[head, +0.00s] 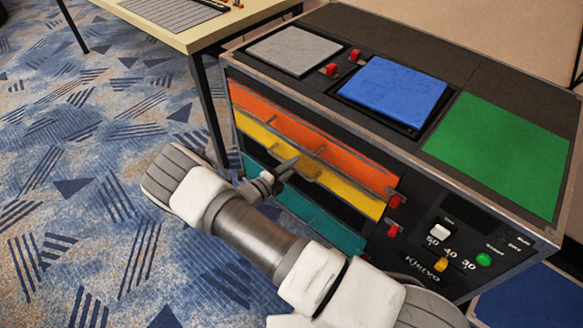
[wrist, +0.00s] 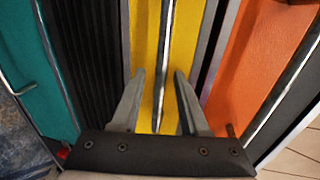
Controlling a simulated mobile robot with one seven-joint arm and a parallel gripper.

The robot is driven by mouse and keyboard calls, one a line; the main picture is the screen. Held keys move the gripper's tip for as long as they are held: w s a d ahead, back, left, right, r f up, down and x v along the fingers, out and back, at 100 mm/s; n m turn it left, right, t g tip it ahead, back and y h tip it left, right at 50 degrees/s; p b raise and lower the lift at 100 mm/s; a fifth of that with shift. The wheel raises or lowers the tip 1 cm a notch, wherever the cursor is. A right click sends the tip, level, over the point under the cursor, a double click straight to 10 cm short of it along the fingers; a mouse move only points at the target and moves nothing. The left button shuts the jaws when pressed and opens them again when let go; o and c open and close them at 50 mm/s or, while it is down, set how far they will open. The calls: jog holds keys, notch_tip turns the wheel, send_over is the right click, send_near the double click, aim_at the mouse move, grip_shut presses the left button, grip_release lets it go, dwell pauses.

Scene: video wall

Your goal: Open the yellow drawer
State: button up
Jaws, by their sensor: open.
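The yellow drawer (head: 352,197) is in the cabinet's front, below the orange drawer, and looks shut. In the wrist view the yellow drawer (wrist: 146,40) fills the middle, with a thin grey bar handle (wrist: 167,40) running lengthwise along it. My gripper (head: 290,168) is at the drawer's front in the head view. In the wrist view my gripper (wrist: 158,76) is open, with one finger on each side of the bar. I cannot tell whether either finger touches the bar. My wrist and arm hide part of the drawers below.
The orange drawer (head: 270,118) is above and the teal drawer (head: 318,222) below, past a black strip. Red knobs (head: 396,201) and a button panel (head: 465,250) are at right. Coloured pads, one blue (head: 393,90), lie on top. A table (head: 205,35) stands behind left. Carpet at left is clear.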

jog(key=shift+c, duration=0.2)
grip_shut()
dwell(1.1)
